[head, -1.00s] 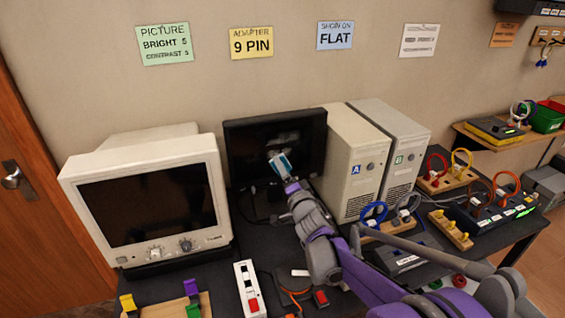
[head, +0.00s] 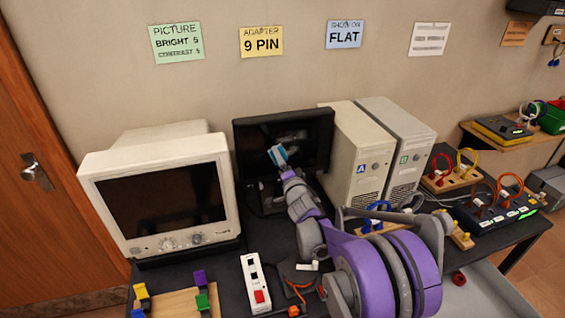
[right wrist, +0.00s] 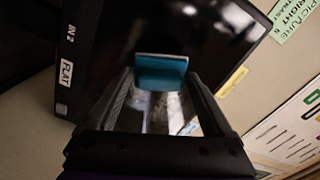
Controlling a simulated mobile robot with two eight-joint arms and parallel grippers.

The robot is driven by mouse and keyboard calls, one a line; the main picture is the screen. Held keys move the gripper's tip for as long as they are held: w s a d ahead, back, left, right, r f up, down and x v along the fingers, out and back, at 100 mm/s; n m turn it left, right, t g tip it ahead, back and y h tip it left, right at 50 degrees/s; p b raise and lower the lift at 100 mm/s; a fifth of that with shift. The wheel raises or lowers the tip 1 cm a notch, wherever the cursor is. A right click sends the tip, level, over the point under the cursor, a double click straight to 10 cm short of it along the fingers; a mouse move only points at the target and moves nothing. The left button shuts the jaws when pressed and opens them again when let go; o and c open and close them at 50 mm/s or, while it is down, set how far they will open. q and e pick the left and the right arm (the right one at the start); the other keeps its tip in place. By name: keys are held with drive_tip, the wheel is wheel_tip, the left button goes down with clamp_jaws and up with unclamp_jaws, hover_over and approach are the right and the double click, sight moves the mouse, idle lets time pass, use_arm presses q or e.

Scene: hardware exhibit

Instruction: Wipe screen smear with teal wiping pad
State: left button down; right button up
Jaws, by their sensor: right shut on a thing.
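The dark flat monitor (head: 318,150) stands between the beige CRT and the two computer towers. A pale grey smear (head: 293,138) shows on its screen, and pale streaks also show in the right wrist view (right wrist: 163,112). My right gripper (head: 281,163) is shut on the teal wiping pad (head: 277,154) and holds it in front of the screen, just below and left of the smear. In the right wrist view the pad (right wrist: 160,73) sits between the fingertips, close to the screen. I cannot tell whether it touches the glass. My left gripper is not in view.
The CRT monitor (head: 160,200) stands close on the left. Two towers (head: 350,165) stand close on the right. A white power strip (head: 256,283) and a wooden block with coloured clips (head: 178,303) lie at the front of the dark table.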

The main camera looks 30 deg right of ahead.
sight(298, 147)
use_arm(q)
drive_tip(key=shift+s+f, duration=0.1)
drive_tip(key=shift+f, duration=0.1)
use_arm(e)
drive_tip(key=shift+x, duration=1.1)
idle(0.4)
